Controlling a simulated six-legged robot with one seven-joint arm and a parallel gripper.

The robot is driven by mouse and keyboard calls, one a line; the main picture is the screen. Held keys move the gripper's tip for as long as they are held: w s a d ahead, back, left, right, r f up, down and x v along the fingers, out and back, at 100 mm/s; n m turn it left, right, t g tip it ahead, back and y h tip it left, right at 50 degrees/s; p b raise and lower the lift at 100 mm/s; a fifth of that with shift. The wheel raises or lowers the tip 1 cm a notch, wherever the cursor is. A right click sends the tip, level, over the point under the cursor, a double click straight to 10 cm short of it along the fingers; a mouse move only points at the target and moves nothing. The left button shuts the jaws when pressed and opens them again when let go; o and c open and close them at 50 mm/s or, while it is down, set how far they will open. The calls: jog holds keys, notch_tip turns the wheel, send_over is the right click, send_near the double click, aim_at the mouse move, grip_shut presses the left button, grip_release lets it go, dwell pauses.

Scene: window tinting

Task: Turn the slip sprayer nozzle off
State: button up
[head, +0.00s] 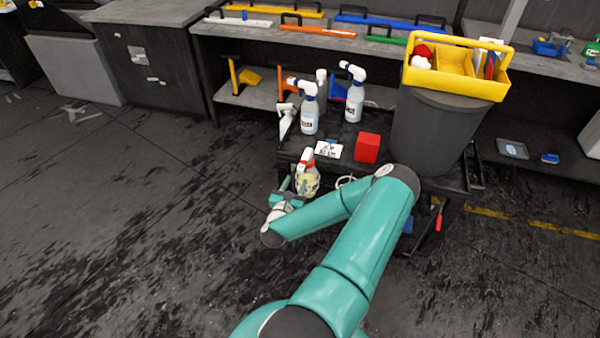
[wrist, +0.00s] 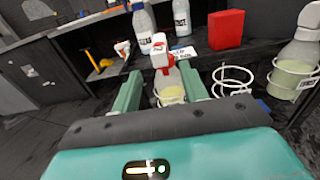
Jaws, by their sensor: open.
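A spray bottle (head: 307,182) with a red and white head and pale yellow liquid stands at the near edge of the dark cart; its label is too small to read, but it appears to be the slip sprayer. In the wrist view its red and white nozzle head (wrist: 161,55) shows straight ahead, between my two green fingers in the picture. My gripper (wrist: 161,70) is open, with nothing held. In the head view my gripper (head: 287,192) is beside the bottle at its left. The fingers partly hide the bottle's sides. Whether the nozzle is on or off cannot be told.
A red box (head: 367,148) and a white card (head: 328,150) lie behind the bottle. Two white-headed spray bottles (head: 309,112) (head: 354,98) stand further back. An empty white wire holder (wrist: 232,80) and another bottle in a holder (wrist: 294,68) are to the right. A grey bin (head: 428,135) carries a yellow caddy.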

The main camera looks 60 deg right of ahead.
aim_at(300, 172)
jog(key=d, duration=0.4)
jog(key=w+d, duration=0.1)
jog(key=d, duration=0.1)
grip_shut()
